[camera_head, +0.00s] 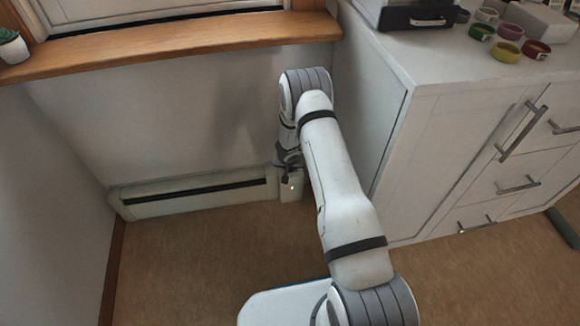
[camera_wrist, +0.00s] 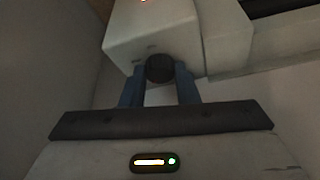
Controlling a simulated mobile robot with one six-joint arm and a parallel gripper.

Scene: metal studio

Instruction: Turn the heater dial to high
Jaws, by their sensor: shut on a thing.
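The heater (camera_head: 195,195) is a long, low, pale unit along the foot of the wall, with a dark slot. Its end box (camera_head: 291,190) stands at its right end and carries a small lit light. In the wrist view the end box (camera_wrist: 165,28) fills the upper middle, and the round black dial (camera_wrist: 160,67) sits on it. My gripper (camera_wrist: 159,78) has its two blue fingers on either side of the dial, shut on it. The dial's setting marks cannot be read. In the head view my arm hides the dial.
A white cabinet (camera_head: 440,130) with metal handles stands close to the right of my arm. A wooden window sill (camera_head: 170,45) runs above the heater. The cabinet top holds several coloured rings and a dark box (camera_head: 418,14). The floor (camera_head: 190,260) before the heater is clear.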

